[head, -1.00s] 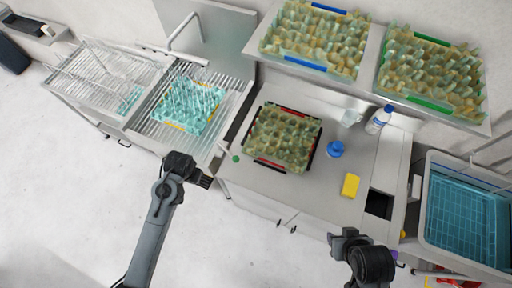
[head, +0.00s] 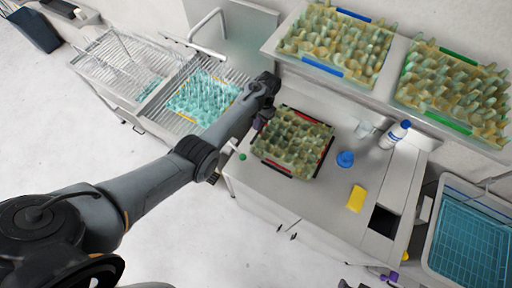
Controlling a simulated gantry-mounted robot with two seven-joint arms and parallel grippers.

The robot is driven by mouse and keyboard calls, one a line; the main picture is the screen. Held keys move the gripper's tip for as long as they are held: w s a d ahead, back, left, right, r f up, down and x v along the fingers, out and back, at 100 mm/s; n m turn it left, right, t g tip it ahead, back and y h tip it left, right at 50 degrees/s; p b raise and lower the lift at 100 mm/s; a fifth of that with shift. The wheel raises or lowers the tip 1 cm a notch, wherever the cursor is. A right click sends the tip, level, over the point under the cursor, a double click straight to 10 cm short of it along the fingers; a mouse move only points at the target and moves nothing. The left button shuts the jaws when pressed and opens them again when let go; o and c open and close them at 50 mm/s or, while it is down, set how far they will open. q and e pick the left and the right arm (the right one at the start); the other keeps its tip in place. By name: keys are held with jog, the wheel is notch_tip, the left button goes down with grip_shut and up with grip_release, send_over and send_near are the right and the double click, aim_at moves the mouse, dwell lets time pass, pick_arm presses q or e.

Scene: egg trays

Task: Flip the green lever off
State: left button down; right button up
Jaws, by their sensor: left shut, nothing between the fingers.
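The green lever shows as a small green knob (head: 242,157) at the left front edge of the counter, beside the black-and-red tray holder. My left arm reaches in from the lower left and passes above and left of the knob. My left gripper (head: 259,122) is shut and empty, up behind the knob near the back left corner of the egg tray, apart from the knob. The lever's stem is hard to make out. Only a dark sliver of my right gripper (head: 346,284) shows at the bottom edge; its fingers cannot be made out.
An egg tray (head: 292,143) sits on the counter (head: 312,190) right of the knob. Two egg trays stand on the upper shelf. A blue item (head: 345,159), bottle (head: 394,134) and yellow sponge (head: 356,198) stand right.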

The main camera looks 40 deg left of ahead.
aim_at(235, 148)
pick_arm(q)
jog(key=shift+w+d, duration=0.1)
jog(key=shift+d, duration=0.05)
jog(key=shift+f, duration=0.1)
jog(key=b+x, duration=0.6)
jog(key=x, duration=0.4)
jog(key=shift+f+b, duration=0.2)
jog(key=shift+b, duration=0.2)
jog(key=s+p, duration=0.3)
jog(key=s, duration=0.1)
jog(key=shift+p, duration=0.4)
